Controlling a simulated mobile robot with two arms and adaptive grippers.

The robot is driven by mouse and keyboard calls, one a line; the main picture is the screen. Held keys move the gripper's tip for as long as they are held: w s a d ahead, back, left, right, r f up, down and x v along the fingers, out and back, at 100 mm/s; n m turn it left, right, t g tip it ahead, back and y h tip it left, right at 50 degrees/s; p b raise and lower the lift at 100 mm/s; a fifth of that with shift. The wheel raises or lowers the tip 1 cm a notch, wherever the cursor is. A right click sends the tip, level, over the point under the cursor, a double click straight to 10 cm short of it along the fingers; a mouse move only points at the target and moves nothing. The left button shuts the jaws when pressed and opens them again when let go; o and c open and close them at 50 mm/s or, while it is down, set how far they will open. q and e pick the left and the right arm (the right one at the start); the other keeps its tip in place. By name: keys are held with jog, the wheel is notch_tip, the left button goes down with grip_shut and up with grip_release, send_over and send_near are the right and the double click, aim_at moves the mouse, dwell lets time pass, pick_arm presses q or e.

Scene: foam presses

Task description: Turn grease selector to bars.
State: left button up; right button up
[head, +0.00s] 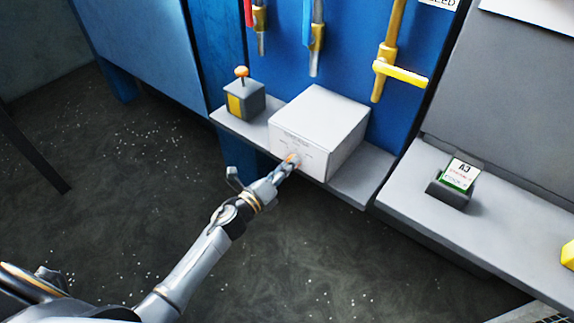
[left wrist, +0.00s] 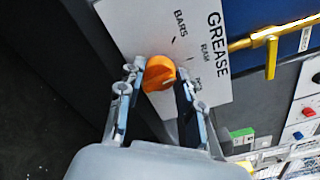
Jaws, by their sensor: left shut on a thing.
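The grease selector is an orange knob (left wrist: 158,73) on the front face of a white box (head: 318,115). In the left wrist view the face reads GREASE, with BARS, RAM and a third small label partly hidden by a finger. My left gripper (head: 288,164) reaches the box front from the lower left in the head view. Its two fingers (left wrist: 161,72) are shut on the knob, one on each side. The fingers partly cover the knob, and I cannot tell for sure which label it points to. My right gripper is not in view.
The box stands on a grey shelf (head: 360,190) below a blue panel with red, blue and yellow levers (head: 400,73). A grey and yellow box with an orange-topped stick (head: 243,98) stands to its left. A card holder (head: 452,190) is on the right ledge.

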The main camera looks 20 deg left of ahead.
pick_arm(q)
jog(key=shift+a+f+n+p, duration=0.1)
jog(key=shift+n+p, duration=0.2)
jog(key=shift+n, duration=1.65)
jog(key=shift+f+n+p, duration=0.1)
jog(key=shift+n+p, duration=0.2)
jog(key=shift+n, duration=1.65)
jog(key=o, duration=1.1)
jog(key=shift+o, duration=0.2)
jog(key=v, duration=1.2)
jog(key=shift+r, duration=0.1)
